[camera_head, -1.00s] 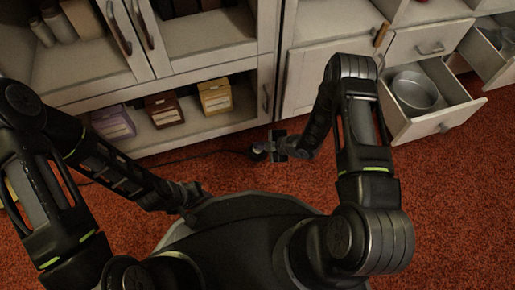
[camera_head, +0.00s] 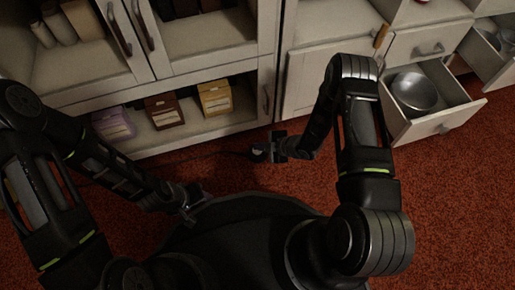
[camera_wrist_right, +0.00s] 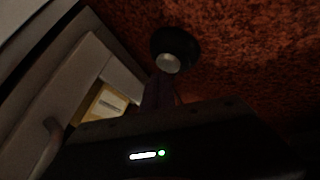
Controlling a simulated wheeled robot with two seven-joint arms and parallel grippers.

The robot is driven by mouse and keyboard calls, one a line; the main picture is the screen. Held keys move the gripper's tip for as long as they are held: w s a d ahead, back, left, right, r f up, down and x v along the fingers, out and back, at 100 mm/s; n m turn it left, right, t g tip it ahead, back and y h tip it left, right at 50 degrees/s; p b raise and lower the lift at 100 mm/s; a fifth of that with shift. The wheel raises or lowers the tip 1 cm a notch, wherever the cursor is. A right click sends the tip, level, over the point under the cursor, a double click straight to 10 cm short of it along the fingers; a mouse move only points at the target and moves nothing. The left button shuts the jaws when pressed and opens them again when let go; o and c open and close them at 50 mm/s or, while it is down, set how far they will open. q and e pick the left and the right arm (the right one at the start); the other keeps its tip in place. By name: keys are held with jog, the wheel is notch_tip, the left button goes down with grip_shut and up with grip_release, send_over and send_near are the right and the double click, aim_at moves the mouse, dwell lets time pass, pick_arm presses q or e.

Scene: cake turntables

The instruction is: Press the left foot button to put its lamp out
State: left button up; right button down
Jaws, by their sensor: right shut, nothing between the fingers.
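A foot button (camera_wrist_right: 187,44) shows in the right wrist view as a round black base with a pale grey centre, on the red carpet. In the head view the button (camera_head: 257,153) is a small dark shape by the cabinet foot, partly hidden by my right gripper. My right gripper (camera_head: 272,150) is shut and empty, right beside or over the button; I cannot tell whether it touches. Its dark fingers (camera_wrist_right: 160,88) point toward the button in the wrist view. My left gripper (camera_head: 190,198) hangs low near my base, its jaws too dark to read. No lamp is clearly recognisable.
A pale cabinet (camera_head: 200,140) with boxes on its low shelf stands just behind the button. A dark cord (camera_head: 215,156) runs left along the carpet. An open drawer (camera_head: 436,125) with a metal bowl (camera_head: 413,92) juts out at right. Carpet (camera_head: 450,220) is clear at lower right.

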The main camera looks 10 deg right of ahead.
jog(key=shift+r, duration=0.25)
notch_tip(320, 180, up, 6)
jog(key=p, duration=0.4)
jog(key=shift+p, duration=0.3)
jog(key=s+a+r+m+g+h, duration=0.1)
jog(key=s+a+r+m+g, duration=0.1)
jog(key=s+m, duration=0.8)
jog(key=s+a+r+m+g+h, duration=0.2)
jog(key=s+a+r+m+g, duration=0.1)
jog(key=s+m, duration=0.6)
jog(key=shift+s+r+m, duration=0.35)
jog(key=shift+r+m, duration=0.35)
jog(key=shift+r, duration=0.15)
jog(key=shift+d, duration=0.1)
